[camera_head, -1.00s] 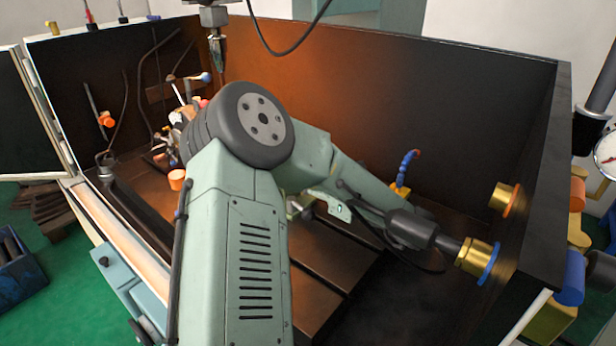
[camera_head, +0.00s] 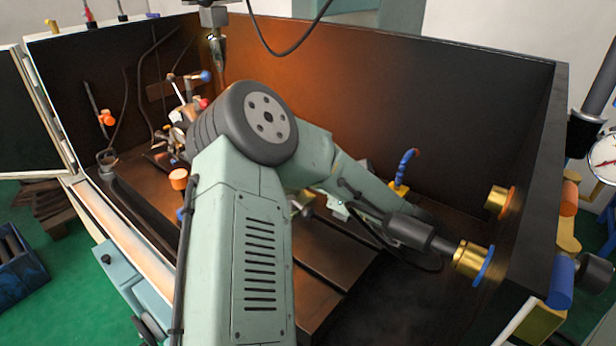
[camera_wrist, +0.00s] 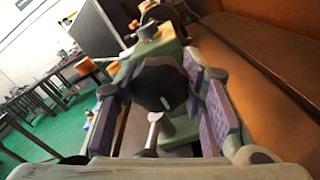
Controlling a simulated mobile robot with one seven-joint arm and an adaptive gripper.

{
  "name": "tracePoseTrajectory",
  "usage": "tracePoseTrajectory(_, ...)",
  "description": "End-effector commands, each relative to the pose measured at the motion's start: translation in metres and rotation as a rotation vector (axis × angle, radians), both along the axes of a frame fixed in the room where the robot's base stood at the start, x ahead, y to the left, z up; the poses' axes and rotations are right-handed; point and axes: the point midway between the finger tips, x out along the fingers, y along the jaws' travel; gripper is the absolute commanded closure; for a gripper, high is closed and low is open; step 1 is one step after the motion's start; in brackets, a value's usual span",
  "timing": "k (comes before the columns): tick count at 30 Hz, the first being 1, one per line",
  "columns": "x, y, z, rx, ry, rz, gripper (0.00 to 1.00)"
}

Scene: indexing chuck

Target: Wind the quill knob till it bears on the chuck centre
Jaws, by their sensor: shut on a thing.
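In the wrist view, a dark, rounded knob (camera_wrist: 163,84) sits between the purple-padded fingers of my gripper (camera_wrist: 160,92). My gripper is shut on this knob, which I take to be the quill knob. A small light lever with a round end (camera_wrist: 153,119) hangs below the knob. In the head view my arm hides my gripper and the knob. I cannot make out the chuck centre or whether the quill touches it.
The machine enclosure has a dark right wall (camera_head: 535,170) and an orange-lit back wall (camera_head: 370,90). A pointed spindle tool (camera_head: 218,55) hangs above. A blue hose (camera_head: 405,168) stands inside. Brass fittings (camera_head: 470,260) are on the right. A dial gauge (camera_head: 605,158) is at the right edge.

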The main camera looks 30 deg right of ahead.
Motion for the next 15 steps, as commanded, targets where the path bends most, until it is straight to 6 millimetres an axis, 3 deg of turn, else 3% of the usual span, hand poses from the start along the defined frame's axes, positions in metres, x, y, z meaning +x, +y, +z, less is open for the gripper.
tracePoseTrajectory(6,0.0008,0.0004,0.0009,-0.001,-0.002,0.001,0.91)
tracePoseTrajectory(7,0.0008,0.0004,0.0009,-0.001,-0.002,0.001,0.61)
tracePoseTrajectory(15,0.0003,0.0003,0.0004,-0.001,-0.002,0.000,0.43)
